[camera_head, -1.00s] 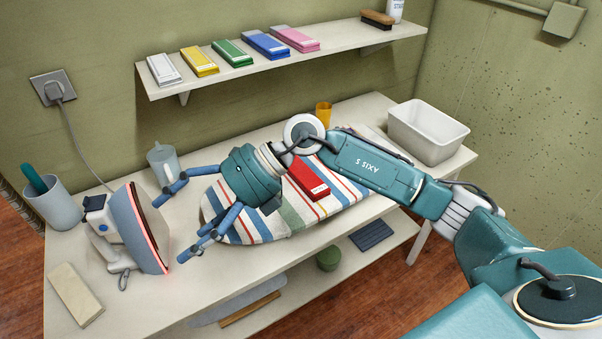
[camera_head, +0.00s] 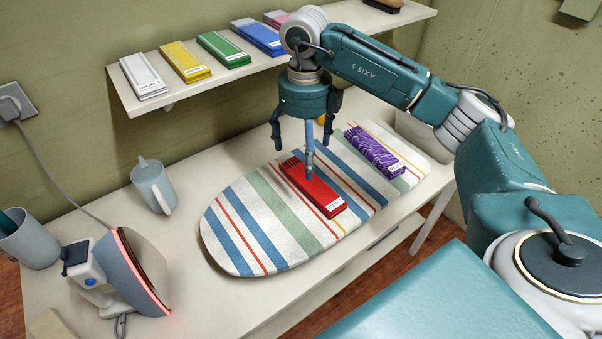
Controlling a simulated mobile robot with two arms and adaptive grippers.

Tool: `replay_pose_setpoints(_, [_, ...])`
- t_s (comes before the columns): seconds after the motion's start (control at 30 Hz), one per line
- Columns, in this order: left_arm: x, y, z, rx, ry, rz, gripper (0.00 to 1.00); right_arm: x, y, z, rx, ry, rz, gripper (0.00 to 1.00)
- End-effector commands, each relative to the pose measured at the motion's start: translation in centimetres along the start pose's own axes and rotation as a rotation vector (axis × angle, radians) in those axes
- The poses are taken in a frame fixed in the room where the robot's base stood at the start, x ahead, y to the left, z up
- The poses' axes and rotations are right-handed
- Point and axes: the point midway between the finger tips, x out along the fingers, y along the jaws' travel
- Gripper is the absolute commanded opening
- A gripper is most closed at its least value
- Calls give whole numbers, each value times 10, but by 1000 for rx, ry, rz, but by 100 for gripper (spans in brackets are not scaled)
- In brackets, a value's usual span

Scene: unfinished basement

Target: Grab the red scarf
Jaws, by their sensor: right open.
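The red scarf (camera_head: 319,192) is a flat folded bundle with a pale label at its near end. It lies on the striped ironing board (camera_head: 245,235) on the table. My right gripper (camera_head: 302,150) points down with its fingers apart, above the far left end of the red scarf. One blue-grey finger hangs in front of that end; I cannot tell whether it touches. Nothing is held. My left gripper is not in view.
A purple patterned scarf (camera_head: 374,152) lies right of the red one. An iron (camera_head: 128,270) with a red-glowing edge stands at left, near a grey measuring jug (camera_head: 152,186). Several folded scarves line the wall shelf (camera_head: 192,90).

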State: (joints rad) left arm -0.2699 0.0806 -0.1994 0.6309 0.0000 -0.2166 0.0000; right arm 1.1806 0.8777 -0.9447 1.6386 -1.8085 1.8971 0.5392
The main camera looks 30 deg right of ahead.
Motion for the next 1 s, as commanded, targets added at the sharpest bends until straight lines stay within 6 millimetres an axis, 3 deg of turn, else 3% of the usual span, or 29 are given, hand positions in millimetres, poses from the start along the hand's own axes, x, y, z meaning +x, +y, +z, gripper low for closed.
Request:
replay_pose_setpoints(0.1, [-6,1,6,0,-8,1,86,17,-1,-2,0,7,-2,89])
replay_pose_setpoints(0.3, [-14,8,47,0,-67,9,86,46,0,-1,-1,4,1,89])
replay_pose_setpoints(0.4, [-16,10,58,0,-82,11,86,52,0,-1,-2,2,0,89])
replay_pose_setpoints(0.53, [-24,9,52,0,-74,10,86,63,-2,-2,-1,6,0,89])
replay_pose_setpoints(0.8, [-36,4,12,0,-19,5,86,101,-5,-1,-2,3,1,89])
replay_pose_setpoints(1.0, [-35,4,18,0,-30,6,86,105,-5,0,-3,1,1,89])
